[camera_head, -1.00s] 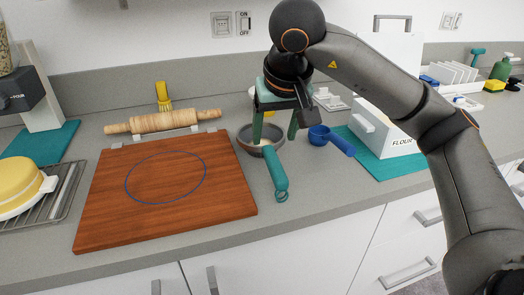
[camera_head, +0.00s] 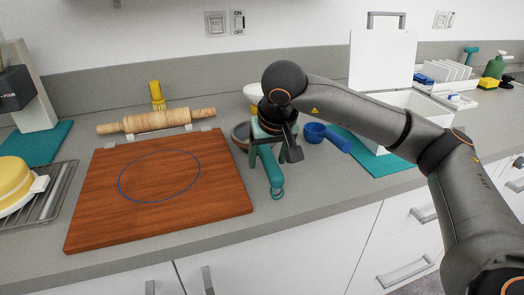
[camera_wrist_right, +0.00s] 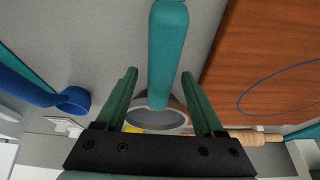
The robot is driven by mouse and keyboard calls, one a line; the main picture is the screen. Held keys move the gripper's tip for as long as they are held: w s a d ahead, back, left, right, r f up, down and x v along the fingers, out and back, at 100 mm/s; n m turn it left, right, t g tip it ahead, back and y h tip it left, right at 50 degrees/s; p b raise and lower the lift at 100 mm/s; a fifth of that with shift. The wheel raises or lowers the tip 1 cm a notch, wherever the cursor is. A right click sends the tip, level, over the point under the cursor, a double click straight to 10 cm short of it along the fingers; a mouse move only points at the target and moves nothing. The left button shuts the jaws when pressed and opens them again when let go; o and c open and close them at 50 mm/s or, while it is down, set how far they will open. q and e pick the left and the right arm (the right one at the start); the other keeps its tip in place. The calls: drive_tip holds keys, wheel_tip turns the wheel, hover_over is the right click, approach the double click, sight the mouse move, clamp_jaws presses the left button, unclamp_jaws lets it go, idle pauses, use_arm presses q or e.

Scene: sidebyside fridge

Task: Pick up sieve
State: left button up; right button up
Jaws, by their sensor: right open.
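The sieve has a teal handle (camera_head: 274,178) pointing to the counter's front edge and a grey round bowl (camera_head: 240,133) behind it. The bowl is mostly hidden by my right gripper in the head view. My right gripper (camera_head: 268,153) is low over the sieve, pointing down and open. In the right wrist view, the handle (camera_wrist_right: 168,45) runs between the two green fingers (camera_wrist_right: 159,74), with space on both sides. The rim of the bowl (camera_wrist_right: 158,118) shows beyond the fingers. My left gripper is not in view.
A wooden board (camera_head: 215,200) lies just left of the sieve, with a rolling pin (camera_head: 155,121) behind it. A blue measuring cup (camera_head: 314,132) lies close on the right. A teal mat (camera_head: 385,165) and a white box (camera_head: 375,62) are further right.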

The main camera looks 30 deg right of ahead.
drive_tip(key=shift+c, duration=0.2)
clamp_jaws()
idle(0.4)
